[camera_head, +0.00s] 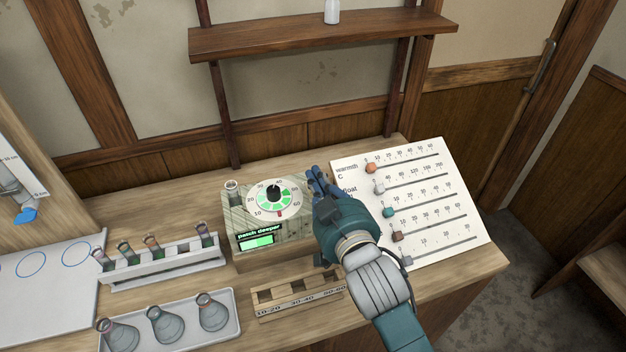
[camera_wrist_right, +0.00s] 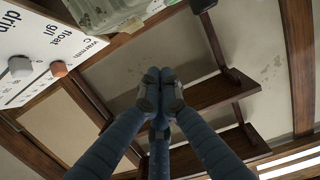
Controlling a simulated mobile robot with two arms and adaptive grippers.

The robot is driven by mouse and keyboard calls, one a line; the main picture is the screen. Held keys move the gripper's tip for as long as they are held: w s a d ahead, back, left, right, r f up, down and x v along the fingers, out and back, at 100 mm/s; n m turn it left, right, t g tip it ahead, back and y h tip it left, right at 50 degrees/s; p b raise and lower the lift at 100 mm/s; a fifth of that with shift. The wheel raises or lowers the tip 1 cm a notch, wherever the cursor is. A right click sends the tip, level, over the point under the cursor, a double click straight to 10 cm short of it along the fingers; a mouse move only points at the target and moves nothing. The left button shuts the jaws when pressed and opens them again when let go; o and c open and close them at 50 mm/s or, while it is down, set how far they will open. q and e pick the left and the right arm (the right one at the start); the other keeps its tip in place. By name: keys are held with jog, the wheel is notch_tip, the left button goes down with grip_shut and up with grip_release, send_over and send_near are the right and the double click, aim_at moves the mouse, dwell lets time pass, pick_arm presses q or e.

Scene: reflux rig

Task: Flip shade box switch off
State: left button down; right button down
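A patterned box (camera_head: 290,232) with a round green-and-white dial, a black knob and a lit green display stands on the bench in the head view. I cannot make out a toggle switch on it; my right gripper hides part of its right side. My right gripper (camera_head: 316,179) is at the box's right edge, between it and the slider panel. In the right wrist view its fingers (camera_wrist_right: 160,80) are drawn together at the tips with nothing between them. Part of what looks like the box (camera_wrist_right: 108,10) shows at that view's top edge. My left gripper is not in view.
A white slider panel (camera_head: 447,226) stands right of my right gripper. A wooden block rack (camera_head: 262,309) lies in front of the box. A tube rack (camera_head: 190,262) and a tray of flasks (camera_head: 228,325) stand to the left. A shelf (camera_head: 290,39) hangs behind.

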jog(key=shift+x, duration=1.1)
notch_tip(320, 180, down, 3)
jog(key=shift+w+r+p, duration=0.1)
jog(key=shift+p, duration=0.2)
jog(key=shift+f, duration=0.5)
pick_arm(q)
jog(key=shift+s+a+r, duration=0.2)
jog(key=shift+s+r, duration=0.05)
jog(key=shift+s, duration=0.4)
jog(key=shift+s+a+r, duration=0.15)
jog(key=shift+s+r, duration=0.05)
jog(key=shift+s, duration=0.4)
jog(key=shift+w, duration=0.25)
pick_arm(e)
jog(key=shift+f, duration=0.15)
